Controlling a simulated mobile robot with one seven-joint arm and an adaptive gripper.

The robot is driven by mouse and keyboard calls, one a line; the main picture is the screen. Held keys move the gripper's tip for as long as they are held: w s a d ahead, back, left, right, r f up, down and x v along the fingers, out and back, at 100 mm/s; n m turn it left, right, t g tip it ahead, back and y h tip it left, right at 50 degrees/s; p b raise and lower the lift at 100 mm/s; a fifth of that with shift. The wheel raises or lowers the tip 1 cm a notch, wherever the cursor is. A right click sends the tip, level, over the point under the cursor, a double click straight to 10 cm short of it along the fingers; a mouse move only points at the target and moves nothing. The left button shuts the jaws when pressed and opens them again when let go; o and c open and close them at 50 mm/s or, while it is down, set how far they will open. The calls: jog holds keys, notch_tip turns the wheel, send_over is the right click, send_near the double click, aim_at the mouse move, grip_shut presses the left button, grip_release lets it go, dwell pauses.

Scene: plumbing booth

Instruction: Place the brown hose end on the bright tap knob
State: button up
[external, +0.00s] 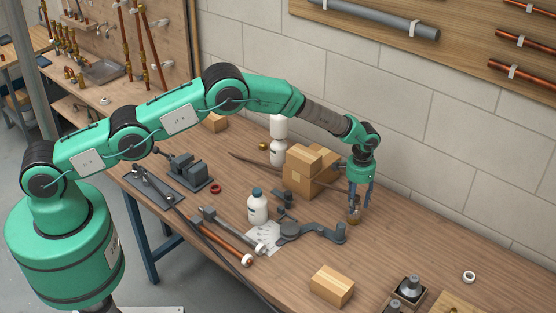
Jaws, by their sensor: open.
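My gripper (359,201) points down over the right part of the workbench, with its blue-grey fingers apart. A small brass-coloured fitting (263,147) sits at the back of the bench. I cannot make out for sure which piece is the bright tap knob.
Stacked cardboard boxes (303,172) stand just left of my gripper. A single box (332,286) is at front. Bench right of my gripper is mostly clear.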

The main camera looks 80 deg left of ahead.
notch_tip(320, 180, up, 12)
jog(key=shift+f+b, duration=0.1)
jog(key=shift+b, duration=0.75)
dwell(0.5)
